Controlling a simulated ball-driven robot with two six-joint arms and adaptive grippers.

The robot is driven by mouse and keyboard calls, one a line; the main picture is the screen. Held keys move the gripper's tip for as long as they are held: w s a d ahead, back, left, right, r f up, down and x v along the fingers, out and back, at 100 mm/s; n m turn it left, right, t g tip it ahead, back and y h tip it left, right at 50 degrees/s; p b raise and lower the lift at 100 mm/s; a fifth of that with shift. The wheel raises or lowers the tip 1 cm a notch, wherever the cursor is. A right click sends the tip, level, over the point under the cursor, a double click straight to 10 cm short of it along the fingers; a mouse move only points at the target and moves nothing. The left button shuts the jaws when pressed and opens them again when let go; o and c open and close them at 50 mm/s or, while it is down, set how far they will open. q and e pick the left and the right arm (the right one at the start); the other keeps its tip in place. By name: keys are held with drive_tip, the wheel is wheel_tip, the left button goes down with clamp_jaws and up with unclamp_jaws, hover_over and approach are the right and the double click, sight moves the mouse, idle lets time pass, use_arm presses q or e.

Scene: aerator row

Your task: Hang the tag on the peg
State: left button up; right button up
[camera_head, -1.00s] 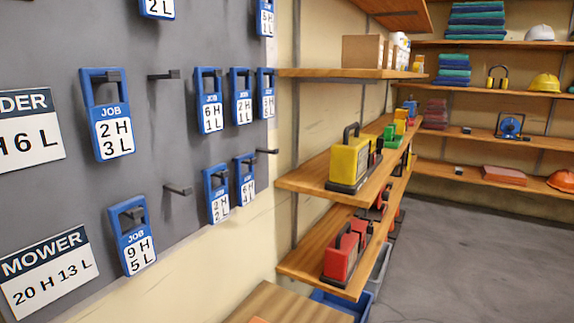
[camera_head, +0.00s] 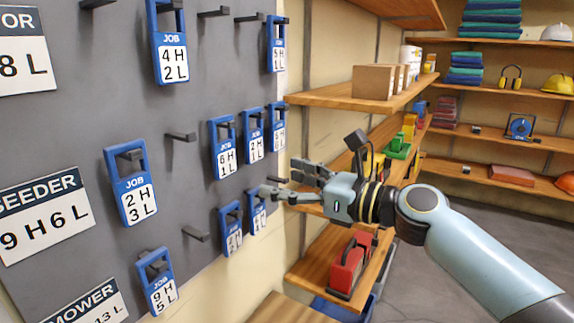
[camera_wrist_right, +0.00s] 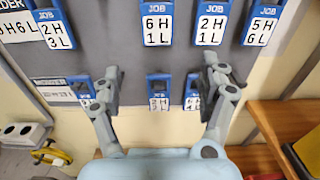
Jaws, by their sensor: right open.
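Blue-framed job tags with white number plates hang on dark pegs on a grey board. Head view tags include 4 H 2 L (camera_head: 171,52), 2 H 3 L (camera_head: 132,189), 6 H 1 L (camera_head: 223,152) and 9 H 5 L (camera_head: 157,284). Bare pegs show beside them, such as one mid-board (camera_head: 181,137) and a lower one (camera_head: 196,234). My right gripper (camera_head: 283,180) is open near the board's right edge, by the lower tags. In the right wrist view its spread fingers (camera_wrist_right: 160,72) hold nothing; a tag (camera_wrist_right: 160,92) hangs beyond the gap. My left gripper is out of view.
A shelf unit right of the board holds boxes (camera_head: 373,82) and a red case (camera_head: 348,265); its boards jut out near my right arm. White labels, including 9 H 6 L (camera_head: 45,220), are on the board. The grey floor (camera_head: 480,217) is open.

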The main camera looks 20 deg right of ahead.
sight(227, 152)
use_arm(q)
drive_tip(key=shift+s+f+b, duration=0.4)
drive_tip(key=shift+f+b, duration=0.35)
drive_tip(key=shift+b, duration=0.05)
use_arm(e)
drive_tip(key=x, duration=0.4)
drive_tip(key=r+x, duration=0.1)
drive_tip(key=x, duration=0.8)
drive_tip(key=shift+s+a+r, duration=0.1)
drive_tip(key=shift+a+r, duration=0.05)
drive_tip(key=shift+a, duration=0.1)
drive_tip(key=shift+c, duration=0.4)
drive_tip(key=c, duration=1)
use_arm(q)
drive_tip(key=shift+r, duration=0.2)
use_arm(e)
drive_tip(key=shift+r, duration=0.15)
drive_tip(key=shift+r+p, duration=0.65)
drive_tip(key=shift+p, duration=0.35)
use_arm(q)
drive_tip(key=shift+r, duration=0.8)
